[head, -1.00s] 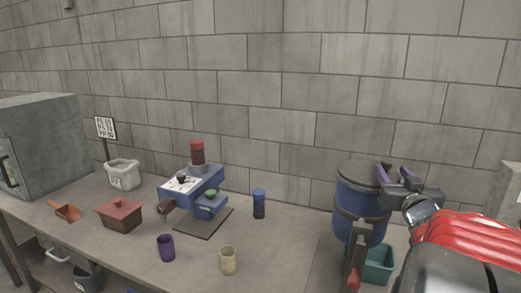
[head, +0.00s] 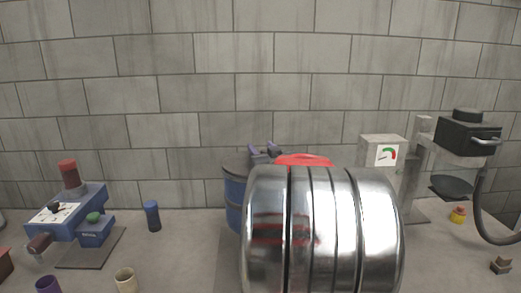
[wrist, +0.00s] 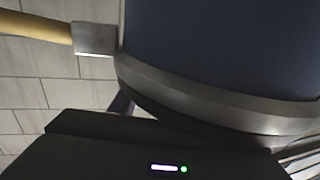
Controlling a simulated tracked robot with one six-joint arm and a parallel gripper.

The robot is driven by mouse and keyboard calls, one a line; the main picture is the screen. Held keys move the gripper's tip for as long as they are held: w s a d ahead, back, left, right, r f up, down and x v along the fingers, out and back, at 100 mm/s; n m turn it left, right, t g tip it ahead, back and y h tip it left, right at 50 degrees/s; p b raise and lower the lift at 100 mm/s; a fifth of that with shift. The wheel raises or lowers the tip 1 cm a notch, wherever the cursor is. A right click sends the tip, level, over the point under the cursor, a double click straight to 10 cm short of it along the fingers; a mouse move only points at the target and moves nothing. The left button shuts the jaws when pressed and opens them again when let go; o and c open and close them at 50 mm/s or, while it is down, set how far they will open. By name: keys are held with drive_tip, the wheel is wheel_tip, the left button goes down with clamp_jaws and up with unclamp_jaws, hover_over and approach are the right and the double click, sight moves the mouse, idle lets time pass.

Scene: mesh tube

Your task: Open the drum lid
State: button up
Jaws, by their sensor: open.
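The blue drum (head: 233,205) stands on the bench against the wall in the head view, its right side hidden behind my arm. Its dark lid (head: 236,165) lies flat on top. The purple-tipped fingers of my gripper (head: 264,152) show at the lid's right edge; whether they touch it I cannot tell. My gripper is open. In the wrist view the drum's dark blue surface (wrist: 225,45) with a grey rim band fills the upper right. A yellow rod with a metal end block (wrist: 95,38) meets it at the left. The fingertips are mostly hidden there.
A blue machine (head: 85,215) and a dark blue cylinder (head: 152,216) stand left of the drum. A gauge box (head: 383,152) and a black-headed machine (head: 468,135) with a hose stand at right. The bench between cylinder and drum is clear.

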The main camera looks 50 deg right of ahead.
drive_tip(key=shift+c, duration=0.4)
clamp_jaws()
drive_tip(key=shift+w+a, duration=0.1)
drive_tip(key=shift+a, duration=0.15)
drive_tip(key=shift+d, duration=0.15)
drive_tip(key=shift+r, duration=0.1)
